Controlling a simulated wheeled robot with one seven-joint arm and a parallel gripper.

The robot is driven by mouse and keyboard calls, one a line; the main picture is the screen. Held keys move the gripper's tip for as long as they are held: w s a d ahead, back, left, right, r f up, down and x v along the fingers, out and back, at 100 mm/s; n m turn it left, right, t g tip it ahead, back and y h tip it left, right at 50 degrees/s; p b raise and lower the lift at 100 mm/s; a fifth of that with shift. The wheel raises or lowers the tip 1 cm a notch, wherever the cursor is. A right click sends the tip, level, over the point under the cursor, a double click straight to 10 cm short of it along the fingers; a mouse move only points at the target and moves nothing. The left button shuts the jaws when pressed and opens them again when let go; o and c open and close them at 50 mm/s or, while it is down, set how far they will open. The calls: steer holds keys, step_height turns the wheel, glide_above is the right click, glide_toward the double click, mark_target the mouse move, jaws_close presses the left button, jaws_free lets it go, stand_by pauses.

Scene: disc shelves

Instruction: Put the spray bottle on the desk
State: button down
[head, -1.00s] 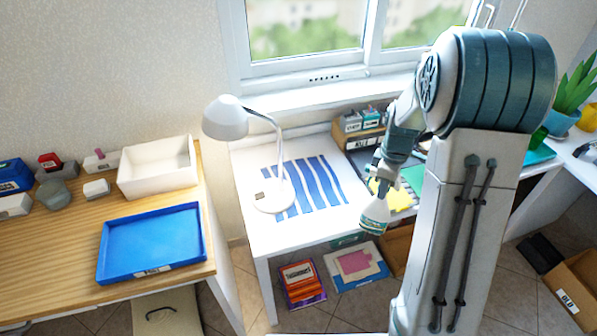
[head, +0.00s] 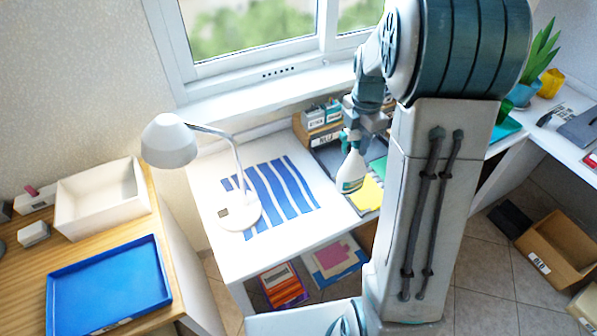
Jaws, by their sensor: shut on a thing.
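A white spray bottle (head: 350,175) with a green head and a label band hangs upright from my gripper (head: 354,138). My gripper is shut on its head; the fingers are small and partly hidden by the wrist. The bottle shows in front of the white desk (head: 215,185), near the right side of the blue-striped mat (head: 282,194). Whether its base touches the desk I cannot tell.
A white lamp (head: 170,142) stands at the desk's left. Yellow and green sheets (head: 368,194) and a labelled wooden organiser (head: 318,128) are at its right and back. A blue tray (head: 108,290) and white bin (head: 102,198) sit on the wooden table.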

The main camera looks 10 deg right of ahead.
steer(key=a+f+p, duration=0.3)
steer(key=a+f, duration=0.6)
steer(key=shift+w+a+f, duration=0.2)
steer(key=shift+w+f, duration=0.15)
steer(key=shift+w, duration=0.1)
steer(key=shift+s+f+b, duration=0.3)
steer(key=shift+f+b, duration=0.4)
steer(key=shift+b, duration=0.1)
steer(key=c, duration=1.5)
jaws_free()
steer(key=o, duration=0.4)
steer(key=shift+w+f, duration=0.1)
